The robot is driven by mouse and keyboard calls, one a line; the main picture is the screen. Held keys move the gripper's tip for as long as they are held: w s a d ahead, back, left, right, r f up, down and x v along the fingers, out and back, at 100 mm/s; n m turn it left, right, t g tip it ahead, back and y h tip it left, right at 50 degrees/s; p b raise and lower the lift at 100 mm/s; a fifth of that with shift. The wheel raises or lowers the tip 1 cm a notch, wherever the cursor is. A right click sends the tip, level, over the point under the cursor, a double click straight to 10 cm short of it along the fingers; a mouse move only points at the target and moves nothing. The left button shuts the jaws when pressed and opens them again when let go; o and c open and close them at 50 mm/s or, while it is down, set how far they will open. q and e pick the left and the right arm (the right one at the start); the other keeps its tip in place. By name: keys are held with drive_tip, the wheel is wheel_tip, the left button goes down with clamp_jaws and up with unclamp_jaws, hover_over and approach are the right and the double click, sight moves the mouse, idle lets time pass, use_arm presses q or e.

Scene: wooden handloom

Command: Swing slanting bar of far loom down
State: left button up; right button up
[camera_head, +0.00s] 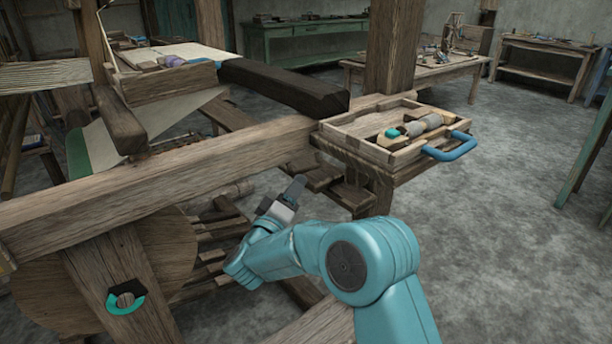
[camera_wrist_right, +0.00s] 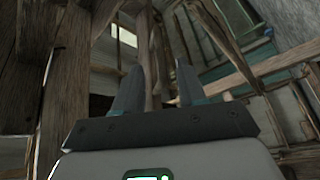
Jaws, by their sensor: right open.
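The wooden loom frame fills the left of the head view, with a long pale beam (camera_head: 170,170) crossing it. A short dark slanting bar (camera_head: 120,120) sits above that beam at the left. A thicker dark bar (camera_head: 285,88) slants down to the right behind the beam. I cannot tell which one is the far loom's slanting bar. My right gripper (camera_head: 296,187) is below and in front of the long beam, apart from both dark bars. In the right wrist view its two fingers (camera_wrist_right: 158,85) are spread with nothing between them. My left gripper is out of view.
A wooden tray (camera_head: 388,157) with a blue handle (camera_head: 450,147) and tools is at the beam's right end. A round wooden disc (camera_head: 180,255) is at lower left. Workbenches (camera_head: 415,72) stand behind. The grey floor at right is clear.

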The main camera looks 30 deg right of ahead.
sight(306, 169)
drive_tip(key=b+x, duration=0.1)
drive_tip(key=x, duration=0.6)
drive_tip(key=shift+w+d+b, duration=0.15)
drive_tip(key=shift+d+b, duration=0.1)
drive_tip(key=shift+b, duration=0.05)
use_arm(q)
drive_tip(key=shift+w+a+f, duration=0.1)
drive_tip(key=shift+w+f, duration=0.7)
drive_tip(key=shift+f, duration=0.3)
use_arm(e)
clamp_jaws()
